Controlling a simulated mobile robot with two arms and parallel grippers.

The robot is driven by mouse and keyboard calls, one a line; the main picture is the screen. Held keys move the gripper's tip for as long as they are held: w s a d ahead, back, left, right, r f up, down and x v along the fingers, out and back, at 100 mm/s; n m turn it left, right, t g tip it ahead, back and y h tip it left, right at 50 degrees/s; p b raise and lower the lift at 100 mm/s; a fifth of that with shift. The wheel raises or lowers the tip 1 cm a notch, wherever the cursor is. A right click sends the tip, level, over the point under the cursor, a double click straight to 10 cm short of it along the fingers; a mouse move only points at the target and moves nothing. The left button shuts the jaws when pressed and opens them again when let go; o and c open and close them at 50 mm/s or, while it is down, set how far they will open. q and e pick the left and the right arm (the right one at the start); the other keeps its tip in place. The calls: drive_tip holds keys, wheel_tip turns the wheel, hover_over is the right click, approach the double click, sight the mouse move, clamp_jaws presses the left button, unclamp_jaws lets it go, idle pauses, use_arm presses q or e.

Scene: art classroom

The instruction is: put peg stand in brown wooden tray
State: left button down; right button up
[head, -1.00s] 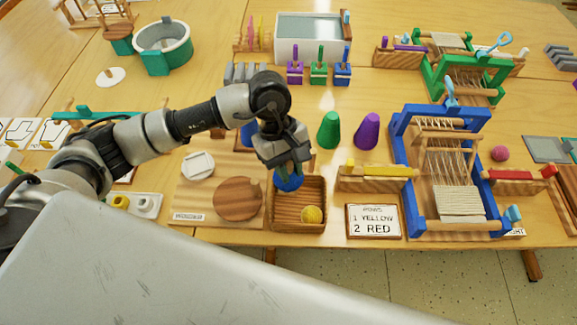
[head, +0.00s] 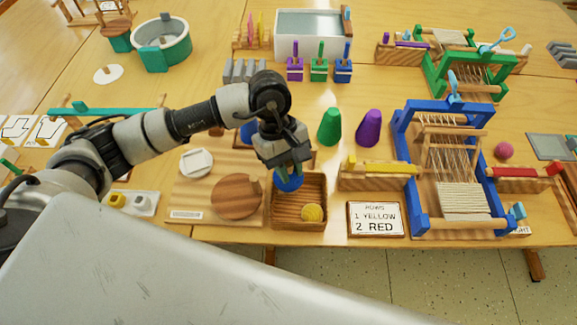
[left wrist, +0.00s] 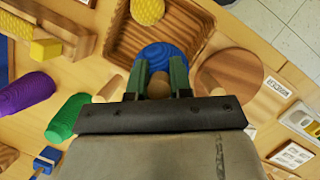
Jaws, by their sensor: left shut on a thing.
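My left gripper (head: 286,172) points down at the back left corner of the brown wooden tray (head: 322,200). In the left wrist view its fingers (left wrist: 159,70) are closed around a rounded wooden peg (left wrist: 158,86), which I take as part of the peg stand. A yellow ball (head: 312,213) lies in the tray. My right gripper is out of view.
A wooden board with a disc (head: 237,197) lies left of the tray. A row sign (head: 375,219) and a blue loom (head: 420,180) are to its right. Green (head: 330,127) and purple (head: 369,127) cones stand behind. The table's front edge is close.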

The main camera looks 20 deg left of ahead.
use_arm(q)
drive_tip(key=shift+f+b, duration=0.15)
drive_tip(key=shift+b, duration=0.4)
idle(0.9)
drive_tip(key=shift+f, duration=0.2)
drive_tip(key=shift+f+b, duration=1.05)
drive_tip(key=shift+b, duration=0.3)
drive_tip(key=shift+b, duration=0.4)
idle(0.4)
drive_tip(key=shift+f+b, duration=0.9)
drive_tip(key=shift+b, duration=0.2)
idle(0.4)
idle(0.3)
drive_tip(key=c, duration=0.9)
unclamp_jaws()
drive_tip(key=shift+c, duration=0.2)
